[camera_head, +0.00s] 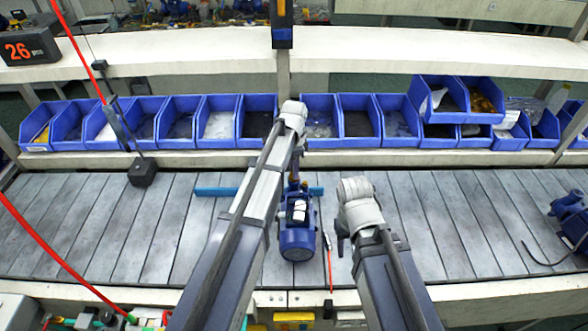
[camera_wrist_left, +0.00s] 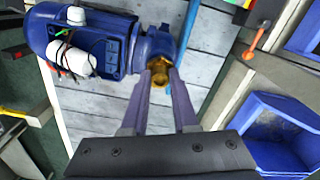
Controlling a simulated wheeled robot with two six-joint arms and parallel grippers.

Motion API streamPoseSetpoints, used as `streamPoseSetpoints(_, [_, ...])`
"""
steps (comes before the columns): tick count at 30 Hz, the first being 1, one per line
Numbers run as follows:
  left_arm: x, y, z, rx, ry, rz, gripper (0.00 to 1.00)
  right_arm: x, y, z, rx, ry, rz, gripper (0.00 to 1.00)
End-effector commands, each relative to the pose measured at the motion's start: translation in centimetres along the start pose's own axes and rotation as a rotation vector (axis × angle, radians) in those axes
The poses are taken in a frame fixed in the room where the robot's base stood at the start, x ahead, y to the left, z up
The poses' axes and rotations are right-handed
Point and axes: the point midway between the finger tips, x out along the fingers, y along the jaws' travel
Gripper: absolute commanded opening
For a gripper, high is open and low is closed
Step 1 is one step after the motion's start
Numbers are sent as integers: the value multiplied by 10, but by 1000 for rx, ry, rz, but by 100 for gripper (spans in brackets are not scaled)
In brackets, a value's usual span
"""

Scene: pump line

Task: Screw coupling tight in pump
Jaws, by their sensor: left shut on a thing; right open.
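The blue pump (camera_head: 298,238) lies on the slatted conveyor in the middle of the head view. It also shows at the upper left of the left wrist view (camera_wrist_left: 110,45), with a white cap and a white part tied by dark cord. The brass coupling (camera_wrist_left: 158,66) is at the round end of the pump, between my left fingertips. My left gripper (camera_wrist_left: 161,74) is shut on it; in the head view, my left gripper (camera_head: 294,180) is above the pump's far end. How deep the coupling sits is hidden. My right gripper (camera_head: 342,242) is open and empty, right of the pump.
A blue bar (camera_head: 215,191) lies across behind the pump. Blue bins (camera_head: 219,118) line the back. Another pump (camera_head: 572,222) is at far right.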

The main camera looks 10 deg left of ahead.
Motion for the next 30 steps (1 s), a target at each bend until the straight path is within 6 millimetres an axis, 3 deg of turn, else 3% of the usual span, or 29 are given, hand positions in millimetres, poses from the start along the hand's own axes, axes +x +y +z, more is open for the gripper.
streamPoseSetpoints(10, [0, 0, 0, 31, 0, 0, 0, 0, 0, 0, 0, 0, 0, 50])
streamPoseSetpoints(20, [0, 0, 0, 308, 0, 0, 0, 0, 0, 0, 0, 0, 0, 50])
streamPoseSetpoints(30, [0, 0, 0, 336, 0, 0, 0, 0, 0, 0, 0, 0, 0, 50])
